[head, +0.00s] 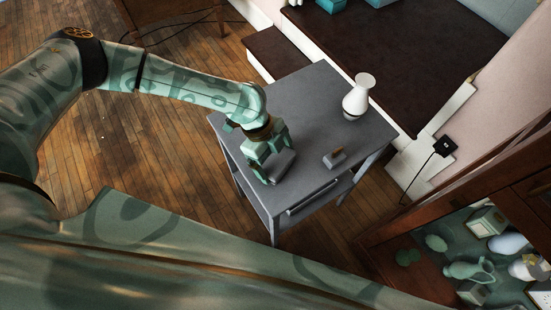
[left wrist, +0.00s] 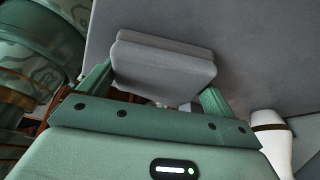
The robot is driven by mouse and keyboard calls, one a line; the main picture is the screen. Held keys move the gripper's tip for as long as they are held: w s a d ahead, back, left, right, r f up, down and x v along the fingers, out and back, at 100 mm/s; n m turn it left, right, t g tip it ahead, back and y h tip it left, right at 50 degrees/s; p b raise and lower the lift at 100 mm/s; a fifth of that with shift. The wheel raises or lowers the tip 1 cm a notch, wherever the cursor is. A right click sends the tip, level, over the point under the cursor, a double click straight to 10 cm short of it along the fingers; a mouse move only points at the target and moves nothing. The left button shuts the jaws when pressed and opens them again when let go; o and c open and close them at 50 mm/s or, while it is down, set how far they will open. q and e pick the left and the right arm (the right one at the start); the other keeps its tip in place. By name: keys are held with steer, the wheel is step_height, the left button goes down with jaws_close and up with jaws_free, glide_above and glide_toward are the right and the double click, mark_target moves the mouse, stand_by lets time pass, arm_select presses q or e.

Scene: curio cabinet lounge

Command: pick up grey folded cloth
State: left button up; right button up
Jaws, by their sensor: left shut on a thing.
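The grey folded cloth (head: 278,167) is at my left gripper (head: 270,158), over the near left part of the grey side table (head: 300,95). In the left wrist view the cloth (left wrist: 163,62) lies between the two green fingers (left wrist: 160,85), which are shut on its sides. I cannot tell whether the cloth still touches the tabletop. My right gripper is not in view.
A white vase (head: 357,97) with a dark band stands at the table's far right. A small grey block with a brownish top (head: 334,158) sits near the right edge. A cabinet (head: 400,245) with vessels stands at lower right. The table's middle is clear.

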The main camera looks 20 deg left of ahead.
mark_target(280, 161)
arm_select(q)
steer(key=shift+r, duration=0.1)
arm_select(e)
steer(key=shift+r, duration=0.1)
arm_select(q)
steer(key=shift+r, duration=0.3)
step_height(280, 161, up, 3)
steer(key=shift+w+f+p, duration=0.1)
steer(key=shift+p, duration=0.65)
steer(key=s+a+r+p, duration=0.2)
steer(key=s+r+p, duration=0.1)
steer(key=s, duration=0.3)
steer(key=s+a+r+p, duration=0.2)
steer(key=s+r+p, duration=0.1)
steer(key=s+r, duration=0.3)
steer(key=shift+s+a+r+p, duration=0.2)
steer(key=shift+s+a+p, duration=0.15)
steer(key=shift+s, duration=0.35)
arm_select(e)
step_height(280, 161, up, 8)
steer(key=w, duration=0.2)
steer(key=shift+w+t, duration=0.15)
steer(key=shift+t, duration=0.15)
